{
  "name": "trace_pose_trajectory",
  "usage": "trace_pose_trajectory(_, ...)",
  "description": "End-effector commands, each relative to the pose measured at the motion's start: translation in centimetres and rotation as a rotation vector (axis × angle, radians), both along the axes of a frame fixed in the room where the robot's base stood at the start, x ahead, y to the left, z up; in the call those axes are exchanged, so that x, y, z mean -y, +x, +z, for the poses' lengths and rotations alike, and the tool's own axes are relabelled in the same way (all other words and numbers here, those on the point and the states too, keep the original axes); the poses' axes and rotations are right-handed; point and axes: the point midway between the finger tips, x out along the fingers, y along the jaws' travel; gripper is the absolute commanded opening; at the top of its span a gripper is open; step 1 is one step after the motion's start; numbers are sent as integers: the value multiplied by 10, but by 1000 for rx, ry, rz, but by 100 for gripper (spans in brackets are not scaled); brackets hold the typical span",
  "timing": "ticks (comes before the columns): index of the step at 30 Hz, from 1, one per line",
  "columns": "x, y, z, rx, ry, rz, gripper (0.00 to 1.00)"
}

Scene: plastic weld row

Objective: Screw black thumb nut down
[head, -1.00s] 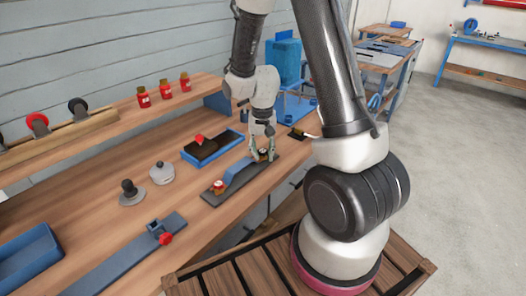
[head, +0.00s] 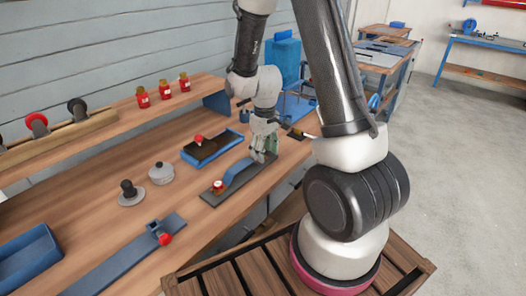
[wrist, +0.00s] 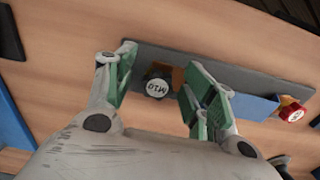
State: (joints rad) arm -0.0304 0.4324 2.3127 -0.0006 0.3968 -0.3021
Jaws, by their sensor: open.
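The black thumb nut (wrist: 157,86), with a pale top marked M10, shows in the wrist view between the two green-padded fingers of my gripper (wrist: 162,66). The fingers stand apart on either side of it, with a gap visible on each side. It sits at one end of a dark grey base plate (wrist: 240,76) that carries a blue block (wrist: 250,106). In the head view my gripper (head: 264,152) is over the far end of this plate and hides the black nut. A red thumb nut (head: 218,187) is at the plate's near end and also shows in the wrist view (wrist: 292,112).
A blue tray (head: 228,146) with a dark block and a red knob lies just behind the plate. A lidded grey pot (head: 161,173) and a black-knobbed piece (head: 130,193) stand left. Red jars (head: 164,90) are on the shelf. Bench surface between them is clear.

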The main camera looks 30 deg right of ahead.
Motion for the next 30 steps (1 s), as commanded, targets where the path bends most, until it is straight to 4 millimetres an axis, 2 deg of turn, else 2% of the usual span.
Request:
trace_pose_trajectory(9, 7, 2, 0, 0, 0, 570, 54)
trace_pose_trajectory(15, 10, 3, 0, 0, 0, 839, 54)
trace_pose_trajectory(29, 10, 5, 0, 0, 0, 881, 54)
trace_pose_trajectory(30, 10, 5, 0, 0, 0, 881, 50)
